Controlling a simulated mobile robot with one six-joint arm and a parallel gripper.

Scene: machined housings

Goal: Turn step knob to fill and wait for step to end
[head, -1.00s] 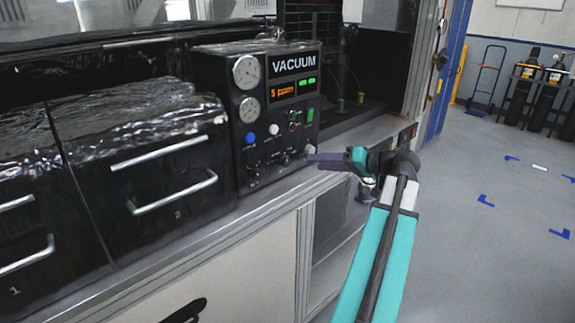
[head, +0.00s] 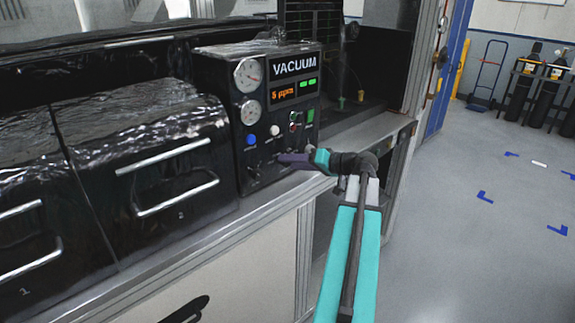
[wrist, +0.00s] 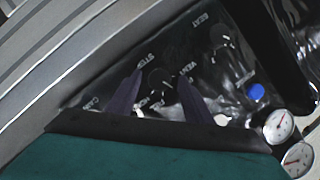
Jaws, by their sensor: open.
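The black vacuum panel (head: 270,105) stands on the bench in the head view, with dials, an orange readout and a row of small knobs along its lower front. My gripper (head: 282,158) is at the panel's lower right, its dark fingers pointing left at the knobs. In the wrist view my gripper (wrist: 160,76) is open, with one finger on each side of a dark step knob (wrist: 161,80) by the STEP label. Whether the fingers touch the knob I cannot tell. The knob's pointer and exact setting are too dark to read, and the fingers partly cover the nearby labels.
A blue button (wrist: 256,92) and two white gauges (wrist: 279,126) are beside the fingers in the wrist view. Another knob (wrist: 222,38) is near the HEAT label. Black wrapped drawers (head: 150,165) with metal handles stand left of the panel. The floor at right is open.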

